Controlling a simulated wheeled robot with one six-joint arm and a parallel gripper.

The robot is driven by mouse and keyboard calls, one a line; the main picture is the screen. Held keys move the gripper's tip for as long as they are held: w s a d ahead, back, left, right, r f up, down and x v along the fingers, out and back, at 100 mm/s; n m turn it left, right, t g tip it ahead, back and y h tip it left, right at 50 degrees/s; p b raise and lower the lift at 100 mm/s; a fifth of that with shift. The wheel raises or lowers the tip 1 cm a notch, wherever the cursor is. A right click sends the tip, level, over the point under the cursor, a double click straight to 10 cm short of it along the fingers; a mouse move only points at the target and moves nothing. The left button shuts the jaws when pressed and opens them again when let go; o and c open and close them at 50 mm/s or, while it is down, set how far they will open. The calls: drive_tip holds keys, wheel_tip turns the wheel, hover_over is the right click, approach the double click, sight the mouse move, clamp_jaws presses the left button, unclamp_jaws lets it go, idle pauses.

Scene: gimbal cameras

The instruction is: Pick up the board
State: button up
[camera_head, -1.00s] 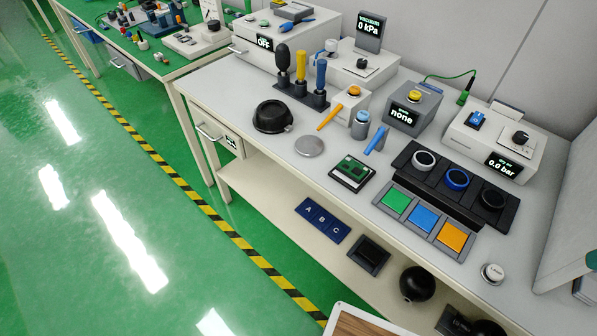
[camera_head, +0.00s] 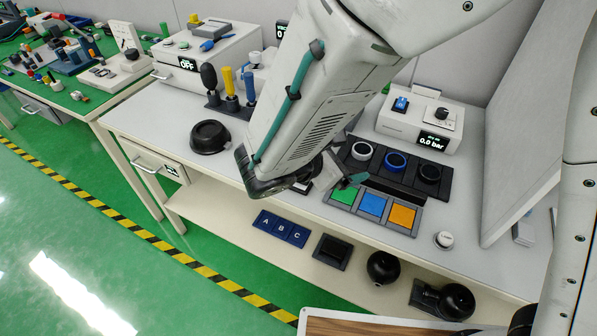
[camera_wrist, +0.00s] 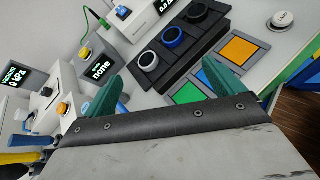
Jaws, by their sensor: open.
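The board, a small green circuit board seen earlier on the bench in front of the ring rack, is not clearly visible now. My arm covers its place in the head view, and I cannot make it out in the wrist view. My gripper (camera_wrist: 163,84) shows two teal fingers spread wide apart in the wrist view, with nothing seen between them but bench and rack. In the head view the gripper is low over the bench, left of the green pad and mostly hidden behind my arm. I cannot tell how far it is from the board.
A dark rack with white, blue and black rings (camera_head: 396,166) stands right of the gripper. Green, blue and orange pads (camera_head: 373,206) lie in front of it. A black round dish (camera_head: 210,137) and tool stand (camera_head: 232,105) are to the left. A pressure box (camera_head: 420,122) stands behind.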

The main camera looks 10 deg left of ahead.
drive_tip(key=s+a+f+n+t+y, duration=0.35)
drive_tip(key=a+f+n, duration=0.5)
drive_tip(key=a, duration=0.35)
drive_tip(key=shift+m+t+y, duration=0.25)
drive_tip(key=x, duration=0.5)
drive_tip(key=a+x, duration=0.1)
drive_tip(key=x, duration=0.1)
drive_tip(key=shift+w+f, duration=0.35)
drive_tip(key=shift+w, duration=0.05)
drive_tip(key=c, duration=1.1)
drive_tip(key=shift+r, duration=0.1)
drive_tip(key=shift+c, duration=0.2)
